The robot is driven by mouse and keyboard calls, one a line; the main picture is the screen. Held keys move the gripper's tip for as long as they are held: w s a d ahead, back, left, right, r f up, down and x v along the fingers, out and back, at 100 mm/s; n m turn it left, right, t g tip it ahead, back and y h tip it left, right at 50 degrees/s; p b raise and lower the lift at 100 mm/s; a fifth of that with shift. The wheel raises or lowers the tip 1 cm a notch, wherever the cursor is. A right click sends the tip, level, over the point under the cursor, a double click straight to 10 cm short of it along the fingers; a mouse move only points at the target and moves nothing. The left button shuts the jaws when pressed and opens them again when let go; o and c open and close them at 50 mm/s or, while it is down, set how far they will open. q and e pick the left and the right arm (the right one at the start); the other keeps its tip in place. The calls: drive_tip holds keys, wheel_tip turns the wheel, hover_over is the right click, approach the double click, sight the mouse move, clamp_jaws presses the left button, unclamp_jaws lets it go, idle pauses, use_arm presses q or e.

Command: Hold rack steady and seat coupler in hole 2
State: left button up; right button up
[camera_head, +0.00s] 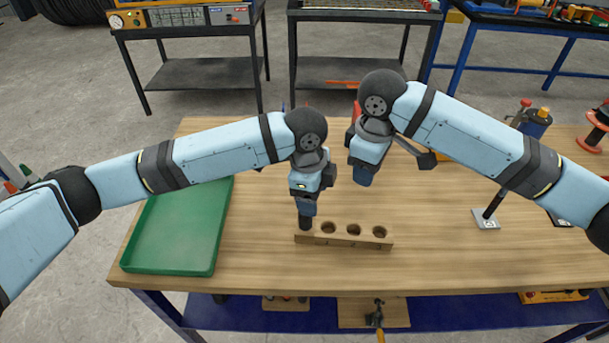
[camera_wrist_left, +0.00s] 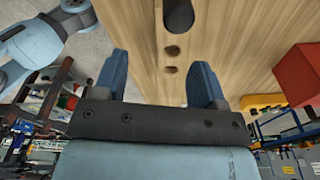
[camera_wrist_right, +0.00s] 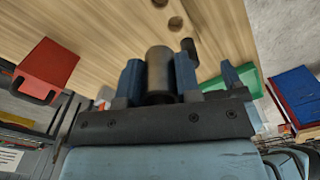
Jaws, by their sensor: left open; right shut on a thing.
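A wooden rack (camera_head: 343,236) with a row of round holes lies near the table's front edge. A dark cylinder (camera_head: 305,223) stands at its left end; it also shows in the left wrist view (camera_wrist_left: 179,15). Three holes to its right look empty. My left gripper (camera_head: 305,207) is just above that cylinder. In the left wrist view its fingers (camera_wrist_left: 165,85) are apart with nothing between them. My right gripper (camera_head: 363,178) is above and behind the rack. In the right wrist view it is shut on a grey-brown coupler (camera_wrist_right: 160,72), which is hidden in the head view.
A green tray (camera_head: 180,235) lies on the table at left. A red bin (camera_wrist_right: 48,70) is behind my grippers, mostly hidden in the head view. A dark tool with a pale square base (camera_head: 486,219) stands at right. Bare wood lies between the rack and that tool.

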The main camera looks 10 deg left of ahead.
use_arm(q)
drive_tip(key=shift+w+a+r+m+y, duration=0.15)
drive_tip(key=shift+w+a+r+y, duration=0.15)
drive_tip(key=shift+w+a+r, duration=0.3)
drive_tip(key=shift+w+a+r+m+y, duration=0.15)
drive_tip(key=shift+w+a+r+y, duration=0.2)
drive_tip(key=shift+r, duration=0.3)
wheel_tip(320, 180, down, 12)
drive_tip(key=shift+a+r, duration=0.1)
drive_tip(key=c, duration=1.2)
